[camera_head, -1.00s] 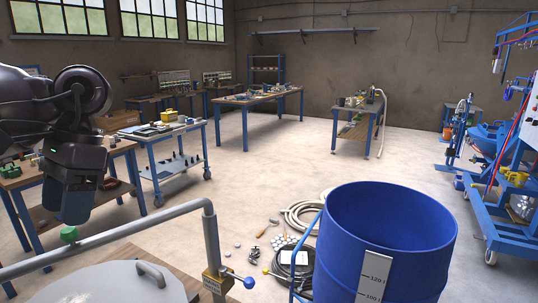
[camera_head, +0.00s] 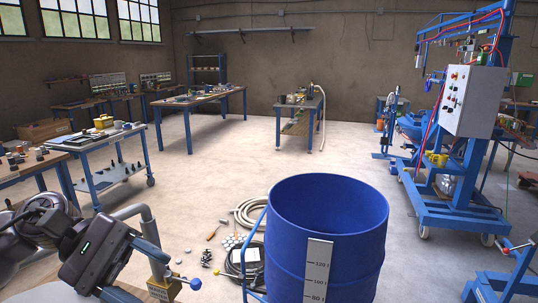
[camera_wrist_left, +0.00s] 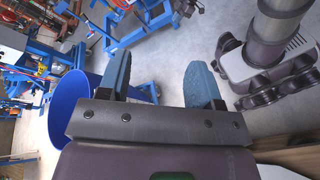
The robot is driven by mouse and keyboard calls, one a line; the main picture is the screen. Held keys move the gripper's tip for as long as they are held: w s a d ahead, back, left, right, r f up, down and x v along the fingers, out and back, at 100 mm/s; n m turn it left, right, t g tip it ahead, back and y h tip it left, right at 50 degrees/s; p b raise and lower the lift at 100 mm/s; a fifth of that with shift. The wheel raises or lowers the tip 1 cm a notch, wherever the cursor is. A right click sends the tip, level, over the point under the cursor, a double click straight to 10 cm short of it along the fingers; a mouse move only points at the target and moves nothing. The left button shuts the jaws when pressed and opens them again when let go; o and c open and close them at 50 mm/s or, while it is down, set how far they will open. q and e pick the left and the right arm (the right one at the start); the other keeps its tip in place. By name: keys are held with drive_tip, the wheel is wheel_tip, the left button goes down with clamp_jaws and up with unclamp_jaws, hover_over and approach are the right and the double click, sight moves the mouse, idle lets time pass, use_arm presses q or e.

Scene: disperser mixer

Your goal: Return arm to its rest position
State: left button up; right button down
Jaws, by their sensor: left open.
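My left arm is at the lower left of the head view, with its dark gripper (camera_head: 138,272) tilted down and to the right. My right gripper shows in neither view.
A large blue drum (camera_head: 325,240) stands right of the gripper; it also shows in the left wrist view (camera_wrist_left: 62,112). Hoses (camera_head: 250,212) and small parts lie on the floor. A blue machine frame with a control cabinet (camera_head: 472,100) stands right. The middle floor is clear.

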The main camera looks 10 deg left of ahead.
use_arm(q)
drive_tip(key=w+d+n+t+h, duration=0.1)
drive_tip(key=w+n+t+h, duration=0.4)
drive_tip(key=n+t, duration=1.25)
drive_tip(key=w+a+f+n+t+y, duration=0.15)
drive_tip(key=a+f+n+y, duration=0.3)
drive_tip(key=n+y, duration=0.6)
drive_tip(key=w+a+f+n+t+y, duration=0.1)
drive_tip(key=a+f+n+t+y, duration=0.3)
drive_tip(key=n, duration=1.1)
drive_tip(key=s+a+f+n+g+y, duration=0.1)
drive_tip(key=s+f+n+g+y, duration=0.25)
drive_tip(key=f+n, duration=0.25)
drive_tip(key=s+a+f+n+g+y, duration=0.1)
drive_tip(key=s+f+n+g+y, duration=0.2)
drive_tip(key=f+n+g, duration=0.3)
drive_tip(key=s+d+f+n+g+h, duration=0.1)
drive_tip(key=s+f+n+g, duration=0.35)
drive_tip(key=s, duration=0.25)
drive_tip(key=s+d+f+n+g, duration=0.1)
drive_tip(key=s+f+n+g, duration=0.3)
drive_tip(key=s, duration=0.3)
drive_tip(key=w+f+t, duration=0.8)
drive_tip(key=f, duration=0.3)
drive_tip(key=shift+d+f+t+h, duration=0.15)
drive_tip(key=shift+f+t+h, duration=0.15)
drive_tip(key=shift+t+h, duration=0.1)
drive_tip(key=shift+m, duration=0.25)
